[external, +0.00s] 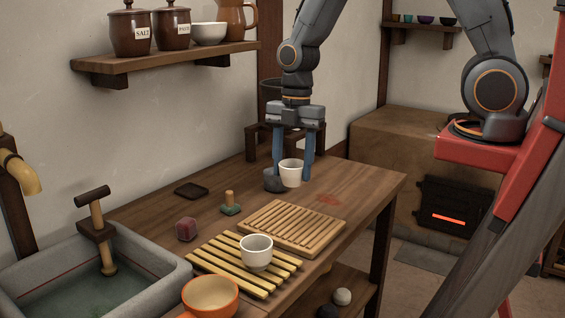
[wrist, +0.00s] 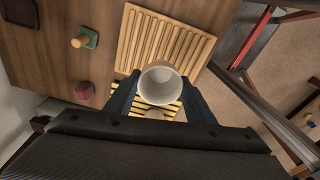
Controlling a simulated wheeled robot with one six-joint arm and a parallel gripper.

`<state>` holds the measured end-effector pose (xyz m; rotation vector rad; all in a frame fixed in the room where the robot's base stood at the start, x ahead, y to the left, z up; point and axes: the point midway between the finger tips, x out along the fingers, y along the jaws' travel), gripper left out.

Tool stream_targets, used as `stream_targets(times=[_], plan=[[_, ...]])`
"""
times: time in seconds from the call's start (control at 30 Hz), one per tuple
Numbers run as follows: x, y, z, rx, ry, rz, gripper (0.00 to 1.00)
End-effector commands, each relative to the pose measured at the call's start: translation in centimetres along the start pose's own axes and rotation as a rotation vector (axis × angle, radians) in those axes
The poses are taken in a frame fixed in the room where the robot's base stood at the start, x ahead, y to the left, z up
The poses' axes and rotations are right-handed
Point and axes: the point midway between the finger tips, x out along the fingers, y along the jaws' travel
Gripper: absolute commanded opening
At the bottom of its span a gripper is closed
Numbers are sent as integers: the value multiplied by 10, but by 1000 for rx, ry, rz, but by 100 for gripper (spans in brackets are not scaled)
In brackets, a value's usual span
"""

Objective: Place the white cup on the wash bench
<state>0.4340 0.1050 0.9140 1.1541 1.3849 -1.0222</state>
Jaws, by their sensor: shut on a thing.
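My gripper (external: 293,172) is shut on a white cup (external: 291,173), with one blue finger on each side. The cup is upright and held in the air above the wooden wash bench (external: 375,190). In the wrist view my gripper (wrist: 160,95) points down and the cup (wrist: 160,84) shows its open, empty mouth, in front of the gap between the slatted board and the yellow slatted mat. A second white cup (external: 257,253) stands upright on the yellow mat (external: 205,262).
The brown slatted board (external: 290,228), a red cube (external: 186,229), a green block with a peg (external: 230,205) and a dark tray (external: 191,190) lie on the bench. An orange bowl (external: 210,297) is in front, a stone sink (external: 150,262) at left. The bench's right end is mostly clear.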

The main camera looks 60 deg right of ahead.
Motion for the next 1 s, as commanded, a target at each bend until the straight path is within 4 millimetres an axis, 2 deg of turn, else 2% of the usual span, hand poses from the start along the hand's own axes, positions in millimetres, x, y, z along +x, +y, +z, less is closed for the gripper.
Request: stream_targets(times=[0.17, 0.3, 0.43, 0.6, 0.7, 0.83, 1.0], plan=[[-2, 19, 42, 98, 0, 13, 26], [-4, 36, 97, 218, 1, 29, 26], [-6, 44, 151, 332, 1, 42, 26], [-10, 45, 224, 476, 0, 59, 26], [-13, 41, 261, 551, 0, 68, 26], [-15, 33, 298, 623, -1, 76, 26], [-18, 27, 322, 669, -1, 81, 26]])
